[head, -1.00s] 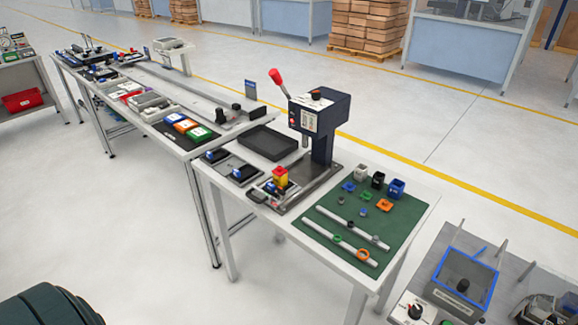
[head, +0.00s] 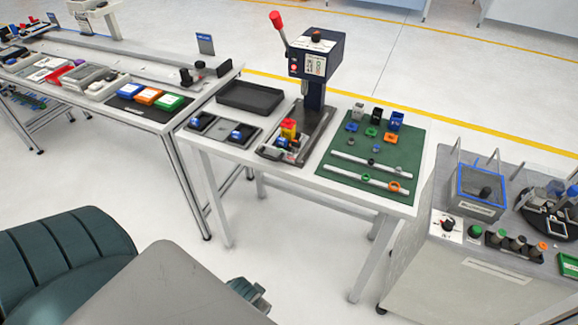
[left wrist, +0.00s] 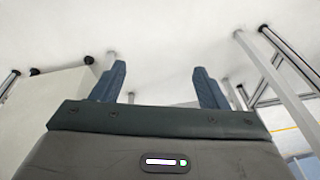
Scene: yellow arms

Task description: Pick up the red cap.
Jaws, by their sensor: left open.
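A small red and yellow part (head: 288,128) sits on the fixture at the foot of the press; its red portion looks like the red cap, but it is too small to tell apart clearly. A blue part (head: 282,142) is close in front of it. My left gripper (head: 254,294) is low at the bottom of the head view, in front of the table and well away from the fixture. In the left wrist view my left gripper (left wrist: 160,84) has its two fingers wide apart with nothing between them. My right gripper is not in view.
The press (head: 318,60) with a red-knobbed lever stands behind the fixture. A black tray (head: 250,97) lies to its left, a green mat (head: 347,150) with small parts and rods to its right. A grey bench (head: 500,262) stands at right. Floor before the table is clear.

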